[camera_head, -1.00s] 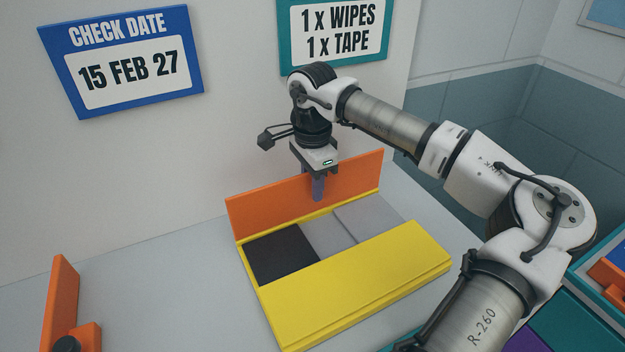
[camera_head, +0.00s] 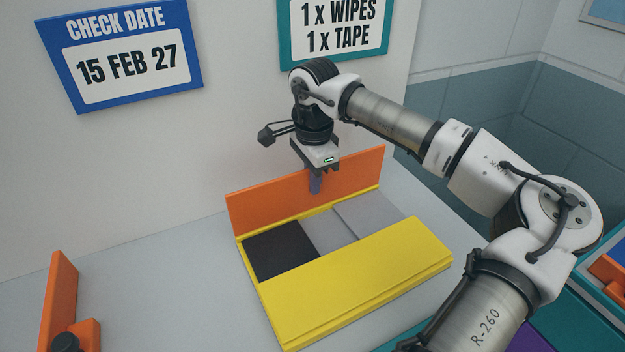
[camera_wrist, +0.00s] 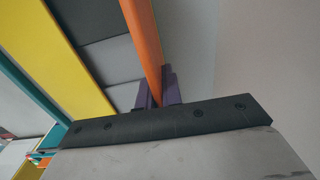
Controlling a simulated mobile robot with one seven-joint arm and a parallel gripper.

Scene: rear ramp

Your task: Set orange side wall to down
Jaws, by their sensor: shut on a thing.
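The orange side wall (camera_head: 280,189) stands upright along the far long edge of the yellow box (camera_head: 355,275). In the wrist view the orange side wall (camera_wrist: 140,35) runs up from between the fingers. My gripper (camera_head: 315,187) points down at the middle of the wall's top edge. Its purple fingers (camera_wrist: 158,90) are shut on the wall, one on each face. The fingertips are partly hidden in both views.
Dark and light grey panels (camera_head: 277,255) lie in the box. A separate orange bracket (camera_head: 62,310) with a black knob stands at the lower left. The white wall with two signs rises behind the box.

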